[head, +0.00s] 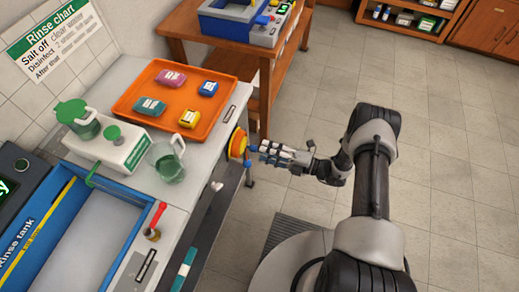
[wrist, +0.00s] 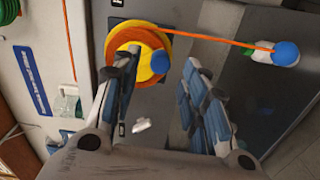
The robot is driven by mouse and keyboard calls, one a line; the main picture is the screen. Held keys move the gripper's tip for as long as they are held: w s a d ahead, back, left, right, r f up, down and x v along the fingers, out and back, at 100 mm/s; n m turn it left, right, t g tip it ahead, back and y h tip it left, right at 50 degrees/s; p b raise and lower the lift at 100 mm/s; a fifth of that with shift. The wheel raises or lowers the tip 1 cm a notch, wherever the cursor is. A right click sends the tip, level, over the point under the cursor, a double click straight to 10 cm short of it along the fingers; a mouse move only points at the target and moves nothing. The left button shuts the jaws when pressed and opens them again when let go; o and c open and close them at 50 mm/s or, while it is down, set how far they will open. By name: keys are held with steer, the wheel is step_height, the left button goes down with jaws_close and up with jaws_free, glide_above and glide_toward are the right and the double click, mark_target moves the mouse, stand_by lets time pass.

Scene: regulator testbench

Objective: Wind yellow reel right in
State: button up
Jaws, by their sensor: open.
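The yellow reel (head: 238,143) is mounted on the front side of the bench, with orange cord around it. In the wrist view the reel (wrist: 150,40) shows a blue knob (wrist: 160,62) on its face. An orange cord (wrist: 215,41) runs from the reel's top to a blue ball (wrist: 286,54) with a white and green piece beside it. My gripper (head: 262,153) is open and close in front of the reel. In the wrist view my gripper's (wrist: 160,68) left finger covers part of the reel, and the knob shows between the fingers. I cannot tell whether anything touches.
The bench carries an orange tray (head: 150,118) with several coloured packs, a green-lidded jug (head: 78,118), a clear jug (head: 166,165) and a blue rinse tank (head: 125,190). A red-handled valve (head: 155,220) is near its edge. The tiled floor (head: 330,100) is clear on the right.

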steer(key=v, duration=0.8)
